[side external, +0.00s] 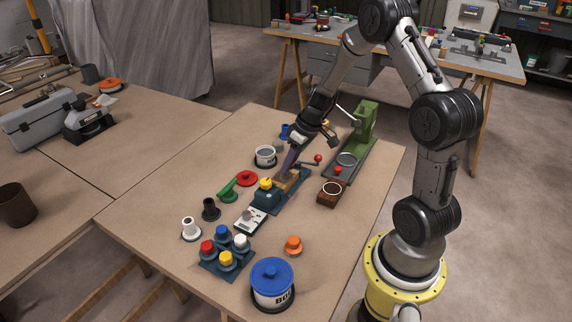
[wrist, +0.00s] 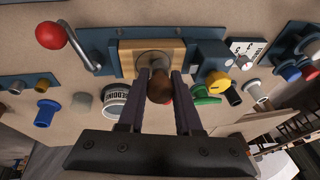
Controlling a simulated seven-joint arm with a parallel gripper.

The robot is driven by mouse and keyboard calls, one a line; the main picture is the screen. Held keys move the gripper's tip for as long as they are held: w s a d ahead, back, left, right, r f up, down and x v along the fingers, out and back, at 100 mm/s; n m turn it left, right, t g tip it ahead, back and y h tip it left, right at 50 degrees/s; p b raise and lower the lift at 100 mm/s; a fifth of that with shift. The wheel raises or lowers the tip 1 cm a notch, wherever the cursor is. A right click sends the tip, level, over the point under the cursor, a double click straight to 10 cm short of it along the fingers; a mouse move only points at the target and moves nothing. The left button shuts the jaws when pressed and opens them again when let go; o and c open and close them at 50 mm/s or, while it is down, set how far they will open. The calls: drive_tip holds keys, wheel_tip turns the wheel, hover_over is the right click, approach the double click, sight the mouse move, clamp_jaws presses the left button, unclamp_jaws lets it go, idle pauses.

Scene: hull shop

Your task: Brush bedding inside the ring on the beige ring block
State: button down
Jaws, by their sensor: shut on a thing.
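The beige ring block (wrist: 124,66) is held in a dark blue vise (wrist: 100,42) with a red-balled handle (wrist: 50,35). Its round grey ring (wrist: 153,58) faces up in the wrist view. In the side view the block (side external: 283,184) is partly hidden by my gripper (side external: 289,168). In the wrist view my gripper (wrist: 160,85) is shut on a brown, round-ended brush handle (wrist: 160,90) and holds it over the ring. The handle hides the brush head and part of the ring, so contact cannot be told. An open white tub marked BEDDING (wrist: 115,101) stands beside the vise.
Close around are a red lid (side external: 246,178), a green part (side external: 228,190), a brown block (side external: 330,197) and a green press (side external: 366,122). A blue-lidded tub (side external: 272,285) and a rack of coloured caps (side external: 226,257) stand nearer.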

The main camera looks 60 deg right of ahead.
drive_tip(key=shift+d, duration=2)
drive_tip(key=shift+w+a, duration=0.1)
drive_tip(key=shift+a, duration=3.15)
drive_tip(key=shift+w+d, duration=0.35)
drive_tip(key=shift+d, duration=2.85)
drive_tip(key=shift+a, duration=3.25)
wheel_tip(320, 180, up, 8)
drive_tip(key=shift+d, duration=0.15)
